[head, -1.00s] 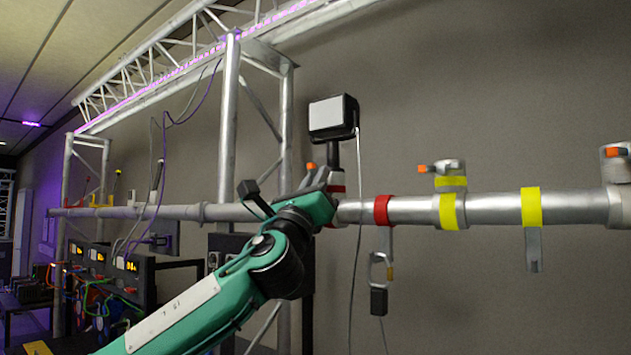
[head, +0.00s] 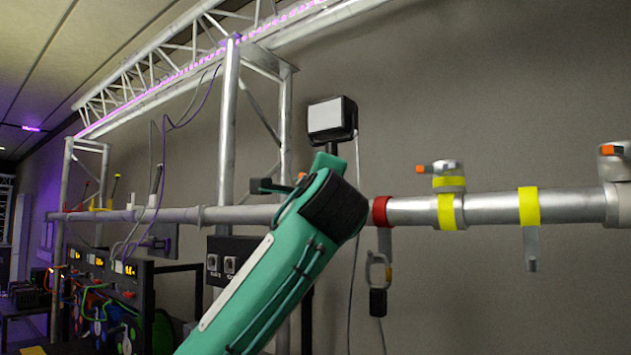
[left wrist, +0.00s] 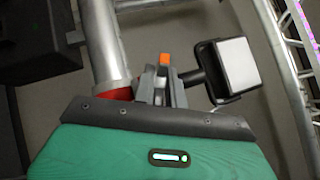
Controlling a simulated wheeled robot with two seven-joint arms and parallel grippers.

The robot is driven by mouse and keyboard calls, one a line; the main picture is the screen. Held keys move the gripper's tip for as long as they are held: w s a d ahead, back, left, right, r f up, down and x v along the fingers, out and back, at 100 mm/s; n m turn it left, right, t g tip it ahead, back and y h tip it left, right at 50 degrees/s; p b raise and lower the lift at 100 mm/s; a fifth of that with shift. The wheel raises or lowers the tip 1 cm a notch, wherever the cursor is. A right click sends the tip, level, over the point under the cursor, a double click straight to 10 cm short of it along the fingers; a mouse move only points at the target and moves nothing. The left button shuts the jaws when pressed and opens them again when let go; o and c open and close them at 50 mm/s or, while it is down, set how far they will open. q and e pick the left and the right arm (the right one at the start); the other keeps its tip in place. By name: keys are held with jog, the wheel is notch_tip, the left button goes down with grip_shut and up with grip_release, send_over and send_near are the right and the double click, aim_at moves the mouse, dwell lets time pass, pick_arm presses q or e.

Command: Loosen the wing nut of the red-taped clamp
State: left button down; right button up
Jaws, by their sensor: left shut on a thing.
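My left gripper (left wrist: 160,88) is shut on the orange wing nut (left wrist: 165,60) in the left wrist view; the nut's orange end shows between the grey fingers. Red tape (left wrist: 121,93) of the clamp shows beside the fingers, and the clamp body is mostly hidden by my gripper. In the head view my left forearm and wrist cover the clamp and the fingers. A red tape band (head: 380,212) shows on the pipe just right of my arm. My right gripper is in neither view.
The silver pipe (head: 490,208) runs across the head view. A yellow-taped clamp (head: 450,181) and a yellow band (head: 529,206) sit farther right. A lamp (head: 331,117) stands above my arm, also close to the fingers in the left wrist view (left wrist: 230,68). A carabiner (head: 378,272) hangs below the pipe.

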pick_arm(q)
jog(key=n+g, duration=0.1)
jog(key=n+g+p, duration=0.1)
jog(key=n, duration=0.1)
jog(key=shift+r+y, duration=0.25)
jog(key=shift+y, duration=0.15)
jog(key=shift+f+n+g+p, duration=0.1)
jog(key=shift+n+g+p, duration=0.4)
jog(key=shift+n+g, duration=0.6)
jog(key=shift+f, duration=0.1)
dwell(0.5)
jog(key=c, duration=1.4)
grip_release()
jog(key=shift+a, duration=0.1)
jog(key=shift+c, duration=0.2)
jog(key=s+d+r+b, duration=0.1)
jog(key=s+b, duration=0.4)
jog(key=s, duration=0.8)
jog(key=shift+s+d+r, duration=0.15)
jog(key=shift+s+d, duration=0.1)
jog(key=shift+d, duration=0.3)
